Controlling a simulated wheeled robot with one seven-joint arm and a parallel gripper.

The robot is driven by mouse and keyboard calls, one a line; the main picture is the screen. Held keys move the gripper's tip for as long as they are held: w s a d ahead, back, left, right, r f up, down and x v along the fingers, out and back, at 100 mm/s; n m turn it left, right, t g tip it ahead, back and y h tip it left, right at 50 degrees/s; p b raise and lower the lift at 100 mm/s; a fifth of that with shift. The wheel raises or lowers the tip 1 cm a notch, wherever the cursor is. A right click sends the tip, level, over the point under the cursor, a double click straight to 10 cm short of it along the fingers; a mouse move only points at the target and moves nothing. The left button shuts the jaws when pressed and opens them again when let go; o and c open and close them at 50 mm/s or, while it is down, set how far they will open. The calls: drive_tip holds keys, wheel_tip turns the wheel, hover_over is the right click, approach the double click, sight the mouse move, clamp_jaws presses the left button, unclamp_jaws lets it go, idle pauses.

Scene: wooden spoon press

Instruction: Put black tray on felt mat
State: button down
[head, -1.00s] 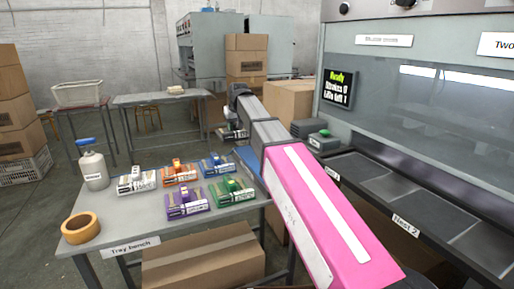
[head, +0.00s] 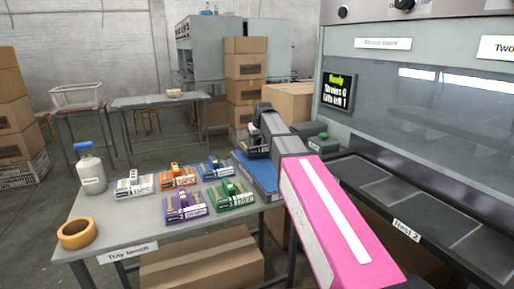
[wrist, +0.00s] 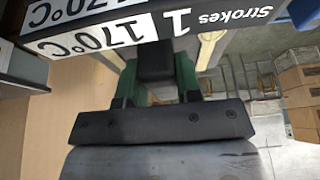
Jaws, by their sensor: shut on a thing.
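The black tray with white labels reading "Strokes 1" and "170°C" (wrist: 205,27) is held by its dark handle between the green fingers of my gripper (wrist: 158,82). In the head view the black tray (head: 254,150) shows small at the end of my arm, partly hidden by it, over the far part of a blue mat. The blue mat (head: 259,174), which looks like the felt mat, lies at the right end of the tray bench. I cannot tell whether the tray touches it. The gripper fingers are mostly hidden in the head view.
White, orange, blue, purple (head: 186,206) and green (head: 231,197) trays stand on the tray bench (head: 172,241), with a bottle (head: 91,170) and a tape roll (head: 77,233). The press (head: 430,120) stands right, its dark nests (head: 420,208) in front. A cardboard box (head: 287,102) is behind.

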drive_tip(key=shift+f, duration=1.65)
drive_tip(key=shift+f, duration=0.1)
drive_tip(key=c, duration=0.8)
unclamp_jaws()
drive_tip(key=v, duration=1.2)
drive_tip(key=shift+s, duration=0.1)
